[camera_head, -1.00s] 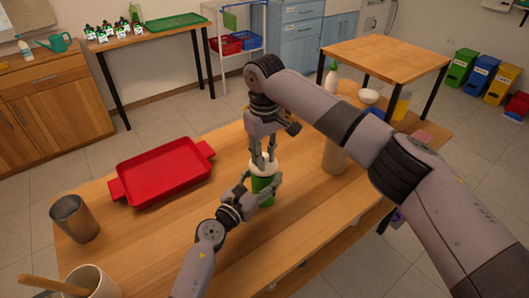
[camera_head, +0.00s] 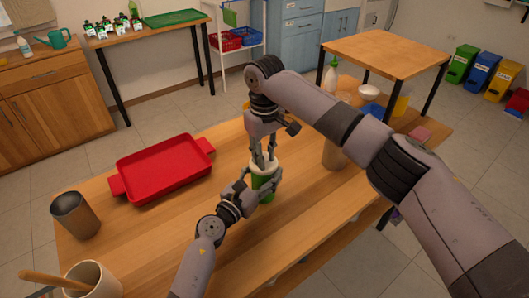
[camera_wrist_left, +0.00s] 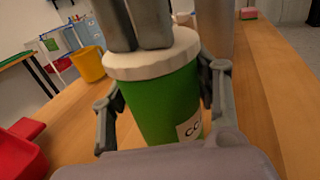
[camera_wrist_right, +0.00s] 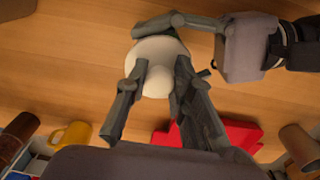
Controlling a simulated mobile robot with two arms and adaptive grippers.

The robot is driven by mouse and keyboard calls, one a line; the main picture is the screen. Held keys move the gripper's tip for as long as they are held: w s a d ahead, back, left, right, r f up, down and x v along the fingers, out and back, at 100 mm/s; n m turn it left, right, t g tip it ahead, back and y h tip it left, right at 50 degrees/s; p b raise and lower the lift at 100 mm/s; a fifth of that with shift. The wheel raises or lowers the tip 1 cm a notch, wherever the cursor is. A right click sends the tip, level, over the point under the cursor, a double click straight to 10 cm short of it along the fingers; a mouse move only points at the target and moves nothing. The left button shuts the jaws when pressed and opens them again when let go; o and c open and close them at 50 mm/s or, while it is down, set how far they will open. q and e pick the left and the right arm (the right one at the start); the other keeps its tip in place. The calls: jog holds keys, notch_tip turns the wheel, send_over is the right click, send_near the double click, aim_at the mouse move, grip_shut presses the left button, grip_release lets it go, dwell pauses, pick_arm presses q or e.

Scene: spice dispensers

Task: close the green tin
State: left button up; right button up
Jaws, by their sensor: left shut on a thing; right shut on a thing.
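The green tin (camera_head: 262,186) stands upright on the wooden table, with a white lid (camera_head: 261,166) on its top. In the left wrist view the tin's green body (camera_wrist_left: 165,105) carries a white label at lower right. My left gripper (camera_head: 266,187) is shut around the tin's body from the side. My right gripper (camera_head: 264,158) comes from above and is shut on the lid's knob. In the right wrist view the round white lid (camera_wrist_right: 165,52) lies between its fingers. The lid sits over the tin's mouth; how tightly it is seated cannot be told.
A red tray (camera_head: 165,168) lies left of the tin. A metal cup (camera_head: 74,214) and a mug with a wooden stick (camera_head: 95,281) stand at the left front. A tan cylinder (camera_head: 334,155) stands close to the right. My right arm covers part of the table.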

jog(key=o, duration=1.1)
jog(key=shift+f, duration=0.1)
notch_tip(320, 180, up, 12)
pick_arm(q)
jog(key=o, duration=1.8)
jog(key=shift+s, duration=0.1)
jog(key=v, duration=1.1)
jog(key=shift+s+a, duration=0.25)
jog(key=shift+s, duration=0.1)
